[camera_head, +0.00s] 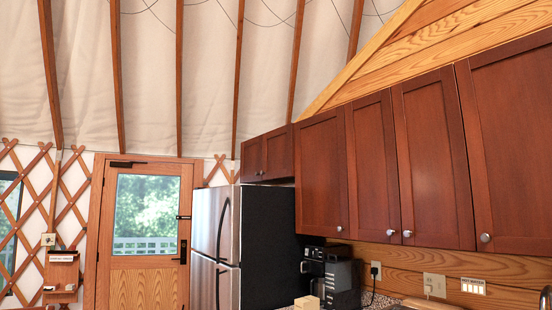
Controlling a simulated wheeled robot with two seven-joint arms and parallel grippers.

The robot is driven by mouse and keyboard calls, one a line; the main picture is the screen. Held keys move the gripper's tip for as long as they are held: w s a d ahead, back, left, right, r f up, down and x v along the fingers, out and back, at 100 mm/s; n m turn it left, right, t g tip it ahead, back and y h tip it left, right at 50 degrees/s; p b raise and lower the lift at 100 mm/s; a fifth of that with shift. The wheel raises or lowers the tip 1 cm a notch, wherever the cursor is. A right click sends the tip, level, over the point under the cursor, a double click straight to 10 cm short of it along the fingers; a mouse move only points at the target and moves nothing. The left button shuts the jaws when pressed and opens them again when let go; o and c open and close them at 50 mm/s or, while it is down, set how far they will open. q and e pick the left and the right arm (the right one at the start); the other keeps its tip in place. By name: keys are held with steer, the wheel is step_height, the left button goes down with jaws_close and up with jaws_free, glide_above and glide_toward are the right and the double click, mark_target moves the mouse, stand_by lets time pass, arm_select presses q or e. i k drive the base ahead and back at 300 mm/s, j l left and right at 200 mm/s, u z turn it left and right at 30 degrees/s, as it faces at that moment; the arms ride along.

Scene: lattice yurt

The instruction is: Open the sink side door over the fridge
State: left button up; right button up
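A small reddish-brown cabinet sits high above the fridge (266,230), which has a steel front and a black side. The cabinet has two doors, and both look shut. The sink-side door (280,153) is the right one, beside the taller wall cabinets. The other door (251,160) is left of it. A faucet (545,298) shows at the right edge; the sink itself is not visible. Neither of my grippers is in view.
Several taller wall cabinets (371,150) with round knobs run to the right, all shut. A black coffee maker (332,272) stands on the counter beside the fridge. A wooden door with a window (146,215) is left of the fridge. Floor is out of view.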

mark_target(278, 144)
steer(key=i+j+u, duration=0.4)
steer(key=i, duration=0.2)
steer(key=i+j+u, duration=0.3)
steer(key=i, duration=0.6)
steer(key=i+u, duration=0.3)
steer(key=i, duration=0.6)
